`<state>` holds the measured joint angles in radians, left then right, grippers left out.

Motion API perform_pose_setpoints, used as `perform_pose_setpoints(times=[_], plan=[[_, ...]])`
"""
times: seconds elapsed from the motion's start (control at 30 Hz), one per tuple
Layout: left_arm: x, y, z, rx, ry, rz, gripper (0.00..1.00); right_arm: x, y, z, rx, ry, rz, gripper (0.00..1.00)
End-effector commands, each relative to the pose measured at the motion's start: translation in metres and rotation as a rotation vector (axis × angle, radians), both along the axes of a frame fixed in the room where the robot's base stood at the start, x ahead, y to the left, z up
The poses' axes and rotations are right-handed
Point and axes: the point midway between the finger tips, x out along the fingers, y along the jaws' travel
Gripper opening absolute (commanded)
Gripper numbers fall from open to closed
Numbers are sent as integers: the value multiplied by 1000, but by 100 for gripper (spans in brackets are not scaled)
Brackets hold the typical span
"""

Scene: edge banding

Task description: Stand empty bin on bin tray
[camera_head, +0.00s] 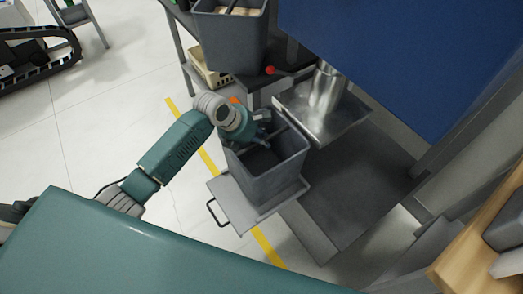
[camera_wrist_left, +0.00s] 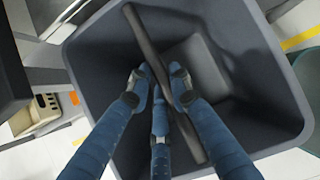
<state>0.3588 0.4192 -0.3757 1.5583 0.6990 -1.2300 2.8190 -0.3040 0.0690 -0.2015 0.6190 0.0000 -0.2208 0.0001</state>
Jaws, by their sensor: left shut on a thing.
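A grey, square, open-topped bin (camera_head: 272,176) appears upright over the bin tray (camera_head: 229,206), a flat grey plate with a black handle at its left end. Whether its base touches the tray is hard to tell. My left gripper (camera_head: 262,140) is at the bin's mouth, shut on the dark bar that crosses it. In the left wrist view the fingers (camera_wrist_left: 160,80) close around this bar, and the bin's inside (camera_wrist_left: 205,70) looks empty. My right gripper is not in view.
Another grey bin (camera_head: 232,42) with pale contents stands on a dark bench at the top. A metal column on a plate (camera_head: 318,108) and a large blue panel (camera_head: 385,50) are close on the right. Yellow floor tape (camera_head: 208,160) runs past the tray.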

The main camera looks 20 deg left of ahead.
Motion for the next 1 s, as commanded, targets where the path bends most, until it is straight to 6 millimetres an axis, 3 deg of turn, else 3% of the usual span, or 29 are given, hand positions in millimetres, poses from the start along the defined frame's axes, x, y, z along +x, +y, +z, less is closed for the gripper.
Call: perform_pose_setpoints(times=[0.5,0.83,0.87,0.9,0.93,1.0], plan=[[2,0,-55,-1,-4,2,0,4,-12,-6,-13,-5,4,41],[2,0,-58,-2,-5,1,0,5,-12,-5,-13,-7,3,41],[0,0,-60,0,-1,1,23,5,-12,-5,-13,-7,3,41],[0,0,-60,0,-1,1,31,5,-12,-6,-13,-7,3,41],[0,0,-60,0,-1,1,37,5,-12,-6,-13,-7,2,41],[0,0,-60,0,-1,1,38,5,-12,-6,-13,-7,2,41]])
